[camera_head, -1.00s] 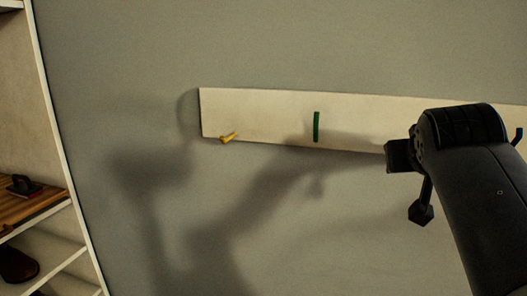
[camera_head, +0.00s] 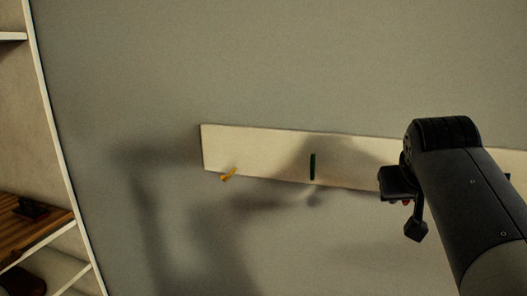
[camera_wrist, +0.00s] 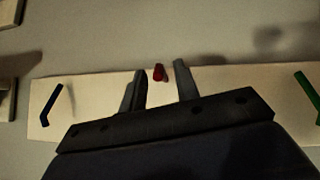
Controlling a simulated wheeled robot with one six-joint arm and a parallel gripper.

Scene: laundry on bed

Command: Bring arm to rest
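My gripper (camera_wrist: 160,74) shows in the wrist view with its two grey fingers apart, so it is open. A small red peg (camera_wrist: 158,72) shows between the fingertips, on or in front of the pale board (camera_wrist: 90,95); I cannot tell how far it is from the fingers. In the head view my dark arm reaches up from the lower right in front of the board (camera_head: 262,145), and its end hides part of the board. The fingers are not clear there. A bit of red shows just under the arm's end.
The wrist view also shows a blue peg (camera_wrist: 51,104). A shelf unit (camera_head: 60,236) stands at the left. The wall between shelf and board is clear.

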